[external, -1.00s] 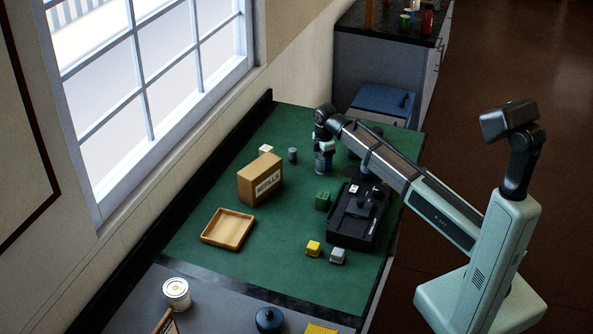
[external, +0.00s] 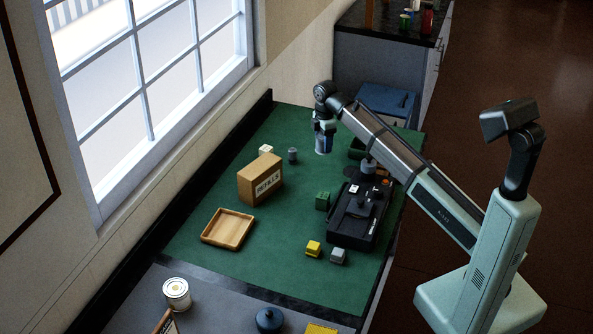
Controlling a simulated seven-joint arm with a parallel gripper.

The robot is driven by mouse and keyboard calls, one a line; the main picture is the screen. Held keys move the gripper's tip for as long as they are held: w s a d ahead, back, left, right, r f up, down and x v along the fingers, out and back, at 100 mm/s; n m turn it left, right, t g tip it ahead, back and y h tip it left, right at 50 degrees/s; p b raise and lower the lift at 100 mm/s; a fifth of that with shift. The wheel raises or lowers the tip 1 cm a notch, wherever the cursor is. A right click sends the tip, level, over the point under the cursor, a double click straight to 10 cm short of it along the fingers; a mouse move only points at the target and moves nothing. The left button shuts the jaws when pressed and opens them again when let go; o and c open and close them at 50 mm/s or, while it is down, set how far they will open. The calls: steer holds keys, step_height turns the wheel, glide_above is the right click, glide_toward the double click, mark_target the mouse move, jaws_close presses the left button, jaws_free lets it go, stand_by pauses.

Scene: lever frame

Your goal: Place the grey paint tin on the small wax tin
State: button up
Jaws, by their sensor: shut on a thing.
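My gripper (external: 325,128) is shut on a grey-blue tin (external: 323,146), which I take as the grey paint tin. It hangs upright above the green mat, near its far end. I cannot tell for sure which thing is the small wax tin. A small dark grey cylinder (external: 292,155) stands to the left of the held tin. Another grey round piece (external: 369,165) stands to the right, beside my arm and partly hidden by it.
A cardboard box (external: 260,180) and wooden tray (external: 228,229) lie to the left. The green mat's middle is mostly clear.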

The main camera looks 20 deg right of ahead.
steer(key=shift+r, duration=0.55)
steer(key=s+a+n, duration=0.1)
steer(key=s+a, duration=0.2)
steer(key=a, duration=0.4)
steer(key=s+a+n, duration=0.2)
steer(key=s+a, duration=0.2)
steer(key=a, duration=0.3)
step_height(320, 180, up, 7)
glide_above(175, 287)
steer(key=shift+m, duration=0.4)
steer(key=shift+f, duration=4.8)
steer(key=shift+f, duration=0.1)
steer(key=o, duration=1.2)
